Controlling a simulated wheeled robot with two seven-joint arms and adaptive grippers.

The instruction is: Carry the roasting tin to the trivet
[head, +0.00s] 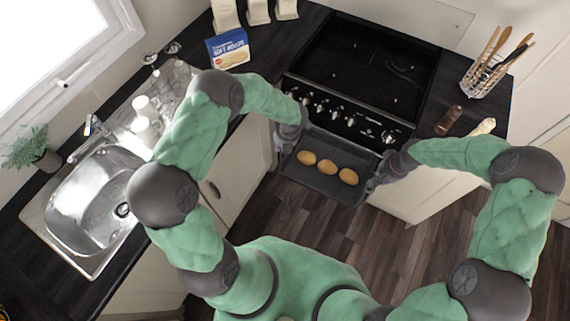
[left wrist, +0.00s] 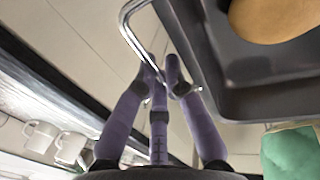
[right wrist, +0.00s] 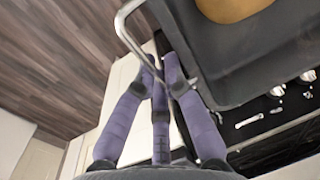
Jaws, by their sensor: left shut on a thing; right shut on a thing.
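The dark roasting tin (head: 318,184) hangs level in front of the cooker, with three brown potato-like pieces (head: 327,167) in a row inside. My left gripper (head: 281,150) is shut on the wire handle at the tin's left end; the left wrist view shows its purple fingers (left wrist: 166,88) closed around that handle (left wrist: 133,38). My right gripper (head: 377,179) is shut on the opposite handle; the right wrist view shows its fingers (right wrist: 161,84) on the wire (right wrist: 126,30). I cannot make out a trivet in any view.
The cooker (head: 365,70) with its knobs stands just behind the tin. A blue box (head: 228,50) and canisters stand at the back left, the sink (head: 95,205) at left. Wooden floor is clear below.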

